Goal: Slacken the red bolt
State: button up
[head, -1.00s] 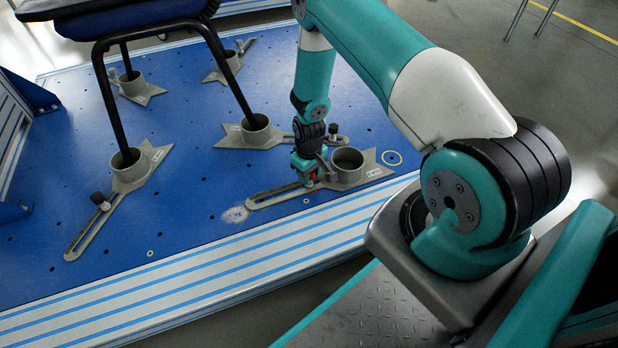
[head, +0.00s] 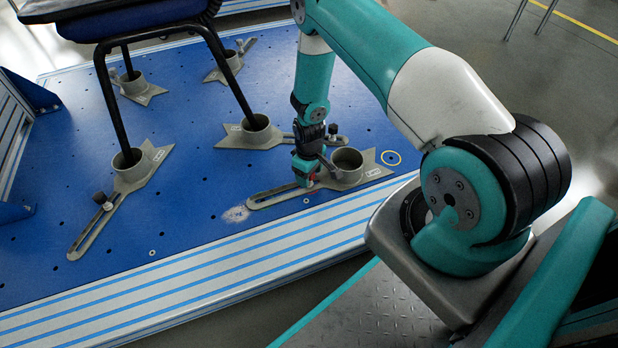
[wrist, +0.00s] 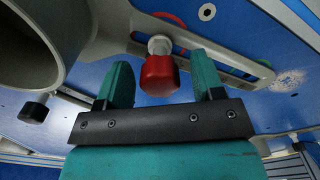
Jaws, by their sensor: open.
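The red bolt (wrist: 160,76) has a red knob-like head on a pale shank. It stands at the slot of a grey slotted clamp (head: 273,195) with an empty round cup (head: 347,160). My gripper (wrist: 164,72) is open, with its teal fingers apart on either side of the red head and a visible gap on each side. In the head view my gripper (head: 305,180) is down at the clamp, left of the cup. Only a small bit of red shows there, and the rest of the bolt is hidden.
Other grey clamps with black knobs (head: 98,198) stand on the blue plate (head: 190,215). Black chair legs (head: 112,105) stand in the cups behind and left of my gripper. A black knob (wrist: 33,112) shows left in the wrist view.

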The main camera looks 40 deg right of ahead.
jog(key=m, duration=0.2)
jog(key=shift+m, duration=0.3)
jog(key=m+p, duration=0.1)
jog(key=m, duration=0.3)
jog(key=shift+m, duration=0.5)
jog(key=m, duration=0.3)
jog(key=shift+p, duration=0.4)
